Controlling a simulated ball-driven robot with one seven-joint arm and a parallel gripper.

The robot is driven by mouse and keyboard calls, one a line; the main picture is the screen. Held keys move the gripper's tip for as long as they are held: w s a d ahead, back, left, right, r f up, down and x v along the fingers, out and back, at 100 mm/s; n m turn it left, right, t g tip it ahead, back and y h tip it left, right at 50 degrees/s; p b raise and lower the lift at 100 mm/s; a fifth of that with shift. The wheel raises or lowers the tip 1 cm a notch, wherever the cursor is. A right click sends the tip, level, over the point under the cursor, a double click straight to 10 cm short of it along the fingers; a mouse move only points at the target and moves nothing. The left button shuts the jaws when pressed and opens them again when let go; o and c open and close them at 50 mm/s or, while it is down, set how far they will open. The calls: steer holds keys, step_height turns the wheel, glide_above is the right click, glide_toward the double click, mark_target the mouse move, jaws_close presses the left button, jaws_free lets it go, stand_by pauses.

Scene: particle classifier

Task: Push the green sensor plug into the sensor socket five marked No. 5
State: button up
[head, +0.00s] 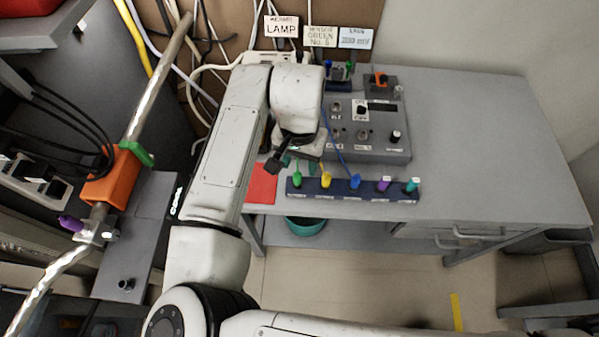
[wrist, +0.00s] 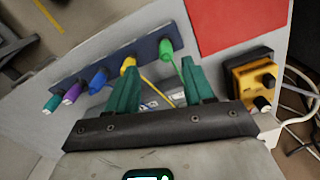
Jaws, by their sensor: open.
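The green sensor plug (head: 297,179) stands at the left end of a dark blue rack (head: 345,188) at the table's front edge. In the wrist view the green plug (wrist: 166,48) is at the right end of the rack (wrist: 110,60). My gripper (head: 296,163) is just above and behind that end. In the wrist view my gripper (wrist: 160,64) is open, its green fingers apart, with the green plug beyond the gap between them, not held. A card reading green No. 5 (head: 320,36) stands at the back. I cannot make out socket five itself; my arm covers part of that area.
Yellow (head: 326,180), blue (head: 355,182), purple (head: 384,184) and teal (head: 411,186) plugs share the rack. A grey control box (head: 370,130) stands behind it. A red sheet (head: 262,183) lies to the left. The right side of the table (head: 480,140) is clear.

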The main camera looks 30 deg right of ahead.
mark_target(297, 174)
steer(key=shift+w+f+p, duration=0.15)
steer(key=shift+f+p, duration=0.05)
steer(key=shift+f, duration=1)
steer(key=shift+w+f+p, duration=0.15)
steer(key=shift+w+f, duration=0.05)
steer(key=shift+f, duration=0.95)
steer(key=shift+w+f+p, duration=0.15)
steer(key=shift+f+p, duration=0.05)
steer(key=shift+f, duration=1)
jaws_close()
